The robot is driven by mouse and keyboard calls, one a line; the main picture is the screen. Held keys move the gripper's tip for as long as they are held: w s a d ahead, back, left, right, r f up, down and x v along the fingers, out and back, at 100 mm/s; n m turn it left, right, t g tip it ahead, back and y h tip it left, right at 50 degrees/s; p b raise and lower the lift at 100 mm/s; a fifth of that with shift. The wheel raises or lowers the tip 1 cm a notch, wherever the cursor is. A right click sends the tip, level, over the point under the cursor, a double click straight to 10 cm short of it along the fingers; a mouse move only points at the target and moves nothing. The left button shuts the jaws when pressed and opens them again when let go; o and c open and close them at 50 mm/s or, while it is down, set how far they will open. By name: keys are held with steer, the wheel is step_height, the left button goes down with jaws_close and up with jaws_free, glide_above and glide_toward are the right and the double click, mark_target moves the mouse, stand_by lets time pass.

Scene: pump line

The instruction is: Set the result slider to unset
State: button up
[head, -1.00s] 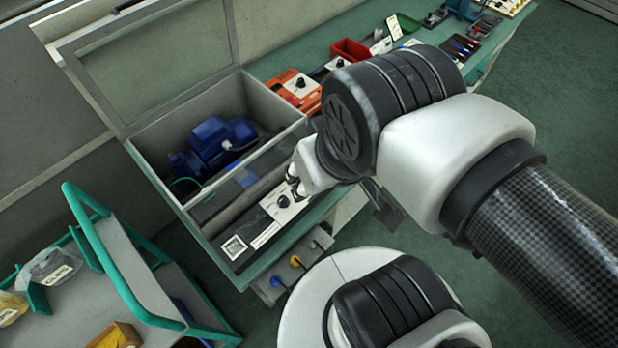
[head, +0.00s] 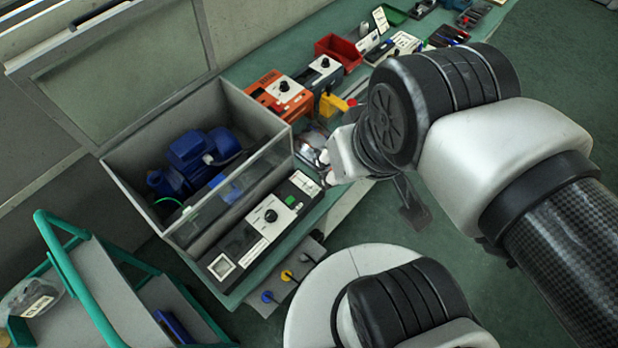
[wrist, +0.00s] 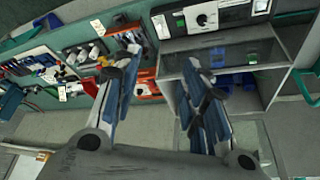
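The front control panel (head: 245,238) of the grey box carries a white plate with a black knob (head: 270,215), a green block (head: 290,201), a white label (head: 304,184) and a white-framed window (head: 221,266). I cannot tell for sure which part is the result slider; the green block may be it. In the wrist view the knob (wrist: 202,19) and green block (wrist: 181,23) show at the top. My gripper (wrist: 160,58) is open and empty, its two fingers wide apart. In the head view its fingers are mostly hidden by my wrist, just past the panel's right end.
A blue pump (head: 205,150) lies in the grey box behind a clear front pane. An orange unit (head: 278,97), a grey knob unit (head: 322,74) and a red bin (head: 338,47) stand on the green bench. A green-railed trolley (head: 90,290) is at left.

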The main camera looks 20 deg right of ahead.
steer(key=shift+w, duration=0.15)
steer(key=shift+c, duration=0.5)
steer(key=n+g+p, duration=0.3)
steer(key=n+g, duration=0.2)
steer(key=n, duration=0.4)
glide_above(310, 182)
step_height(310, 182, down, 14)
steer(key=shift+n, duration=0.3)
step_height(310, 182, down, 17)
steer(key=b, duration=0.5)
steer(key=shift+f, duration=0.2)
steer(key=shift+c, duration=0.6)
jaws_close()
